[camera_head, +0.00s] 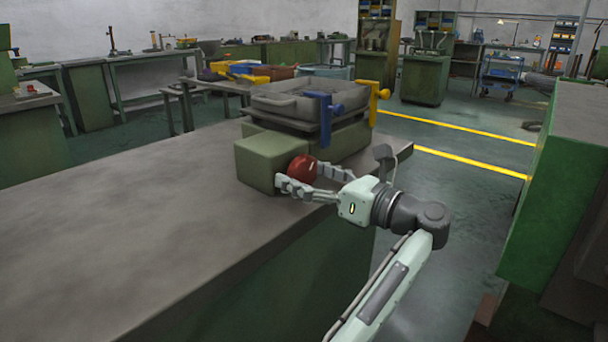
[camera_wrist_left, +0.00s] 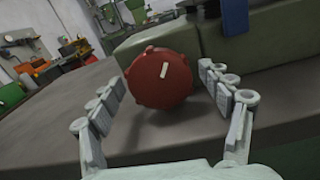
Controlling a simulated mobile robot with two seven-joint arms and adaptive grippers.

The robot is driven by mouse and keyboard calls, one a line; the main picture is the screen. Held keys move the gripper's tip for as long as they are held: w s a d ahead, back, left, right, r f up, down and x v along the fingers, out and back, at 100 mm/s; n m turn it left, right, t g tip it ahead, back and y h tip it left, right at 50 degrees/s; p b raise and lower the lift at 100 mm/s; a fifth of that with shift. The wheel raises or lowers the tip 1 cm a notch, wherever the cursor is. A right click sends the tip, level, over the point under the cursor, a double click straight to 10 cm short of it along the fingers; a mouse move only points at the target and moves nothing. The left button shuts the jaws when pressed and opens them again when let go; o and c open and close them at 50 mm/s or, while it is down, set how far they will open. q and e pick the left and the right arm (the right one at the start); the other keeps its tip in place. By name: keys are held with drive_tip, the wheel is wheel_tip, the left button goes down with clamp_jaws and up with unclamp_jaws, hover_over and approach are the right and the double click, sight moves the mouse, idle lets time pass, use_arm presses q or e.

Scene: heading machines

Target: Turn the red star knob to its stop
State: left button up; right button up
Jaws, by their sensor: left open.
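The red star knob (camera_head: 302,168) sits on the right face of a green block (camera_head: 258,162) on the bench. In the left wrist view the knob (camera_wrist_left: 150,92) faces the camera, with a pale mark (camera_wrist_left: 164,70) leaning slightly right of upright. My left gripper (camera_head: 303,179) is open, its fingers on either side of the knob. In the left wrist view the left gripper (camera_wrist_left: 161,77) shows narrow gaps between the fingertips and the knob's rim. Whether the fingertips overlap the knob in depth is hard to tell. My right gripper is not in view.
A grey tray-like fixture (camera_head: 295,102) with a blue clamp (camera_head: 325,118) and a yellow clamp (camera_head: 376,95) stands behind the block. The bench top (camera_head: 130,220) is bare to the left. A green cabinet (camera_head: 560,180) stands at the right, across a floor gap.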

sight(308, 176)
use_arm(q)
drive_tip(key=v, duration=0.6)
drive_tip(key=shift+s+d, duration=0.1)
drive_tip(key=shift+d, duration=0.05)
drive_tip(key=shift+s+d, duration=0.3)
drive_tip(key=shift+d, duration=0.1)
